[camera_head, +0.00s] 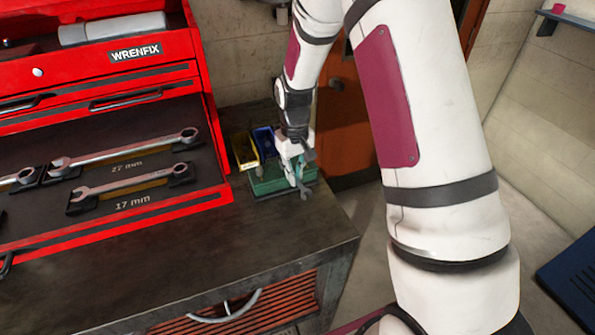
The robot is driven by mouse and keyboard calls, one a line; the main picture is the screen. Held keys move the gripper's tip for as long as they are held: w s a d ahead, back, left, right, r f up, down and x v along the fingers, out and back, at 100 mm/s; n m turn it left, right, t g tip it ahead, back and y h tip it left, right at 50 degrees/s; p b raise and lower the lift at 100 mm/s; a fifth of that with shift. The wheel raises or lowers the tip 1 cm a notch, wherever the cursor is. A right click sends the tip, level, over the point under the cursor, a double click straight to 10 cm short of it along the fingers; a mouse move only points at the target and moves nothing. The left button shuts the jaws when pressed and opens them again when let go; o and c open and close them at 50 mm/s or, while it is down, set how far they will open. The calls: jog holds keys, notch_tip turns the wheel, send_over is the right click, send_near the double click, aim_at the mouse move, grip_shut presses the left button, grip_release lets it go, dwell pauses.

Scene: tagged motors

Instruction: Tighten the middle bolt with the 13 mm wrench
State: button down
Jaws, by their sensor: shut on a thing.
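My gripper (295,178) is at the far right end of the workbench, low over a green box. It is shut on a small grey wrench (306,193), whose jaw end sticks out below the fingers. The fingers cover part of the wrench, and no size mark on it can be read. I cannot make out any bolt; my gripper and wrist hide part of that area.
A red WRENFIX toolbox (214,150) fills the left, with a 17 mm wrench (130,184) and a 27 mm wrench (125,151) in its drawer. A yellow bin (245,151) and a blue bin (265,141) stand behind the green box. The bench front (270,235) is clear.

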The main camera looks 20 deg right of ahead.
jog(key=shift+a+m, duration=0.2)
jog(key=shift+m, duration=0.1)
jog(key=shift+a+m, duration=0.65)
jog(key=shift+m, duration=0.25)
jog(key=shift+a, duration=0.1)
jog(key=shift+w+a+m, duration=0.15)
jog(key=shift+a+m, duration=0.45)
jog(key=shift+m, duration=0.5)
jog(key=shift+d, duration=0.15)
jog(key=shift+d+n, duration=0.1)
jog(key=shift+n, duration=0.3)
jog(key=shift+d+n, duration=0.2)
jog(key=shift+n, duration=0.1)
jog(key=shift+d, duration=0.1)
